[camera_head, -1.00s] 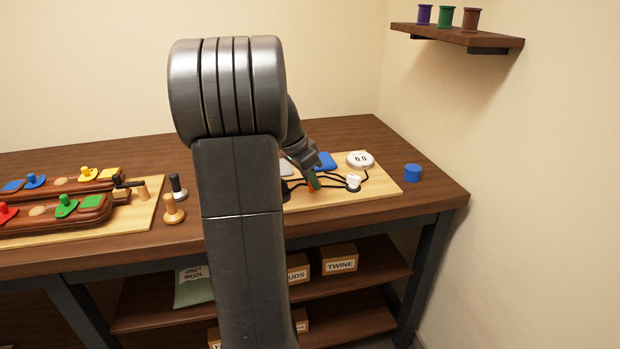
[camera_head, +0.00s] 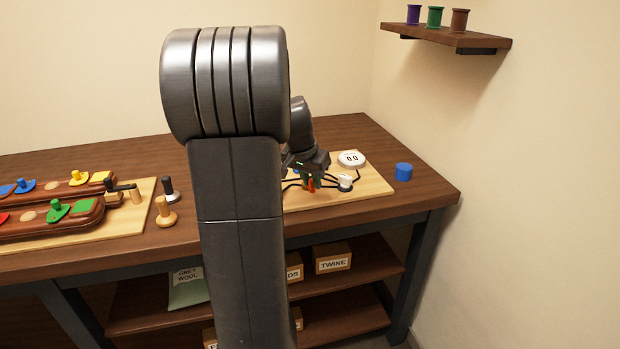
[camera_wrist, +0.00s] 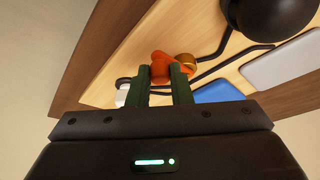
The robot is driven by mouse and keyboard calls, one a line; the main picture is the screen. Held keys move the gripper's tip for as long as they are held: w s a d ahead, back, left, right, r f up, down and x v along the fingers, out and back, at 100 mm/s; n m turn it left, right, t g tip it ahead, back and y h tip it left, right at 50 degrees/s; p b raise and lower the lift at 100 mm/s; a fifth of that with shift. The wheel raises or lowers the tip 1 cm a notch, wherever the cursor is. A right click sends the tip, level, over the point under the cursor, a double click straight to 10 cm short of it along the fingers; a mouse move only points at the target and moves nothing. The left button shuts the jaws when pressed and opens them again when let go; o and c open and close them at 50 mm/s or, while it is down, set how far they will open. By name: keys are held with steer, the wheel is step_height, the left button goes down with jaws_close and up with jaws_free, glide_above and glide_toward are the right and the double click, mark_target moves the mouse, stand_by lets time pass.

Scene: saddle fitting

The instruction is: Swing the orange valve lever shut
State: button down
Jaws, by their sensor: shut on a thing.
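The orange valve lever (camera_wrist: 168,66) sits between the green fingertips of my gripper (camera_wrist: 167,78) in the wrist view, next to a brass fitting (camera_wrist: 187,62) on the light wooden board. In the head view my gripper (camera_head: 309,183) is low over the board at the right of the bench, and a bit of the orange lever (camera_head: 311,186) shows at its fingers. My gripper is shut on the lever. My arm hides the left part of this board in the head view.
On the board are black hoses, a white fitting (camera_head: 345,182), a round gauge reading 0.0 (camera_head: 351,158) and a blue pad (camera_wrist: 217,93). A black ball (camera_wrist: 277,14) is close by. Wooden knobs and a second board are left.

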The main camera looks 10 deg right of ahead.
steer(key=c, duration=1.3)
jaws_free()
steer(key=shift+r, duration=0.1)
steer(key=p+v, duration=0.1)
steer(key=v, duration=1.2)
steer(key=shift+s+a+r, duration=0.1)
steer(key=shift+s+r, duration=0.15)
steer(key=shift+f, duration=0.1)
steer(key=b+x, duration=0.1)
steer(key=x, duration=1.3)
steer(key=shift+w, duration=0.1)
steer(key=shift+a+r, duration=0.1)
steer(key=shift+r, duration=0.1)
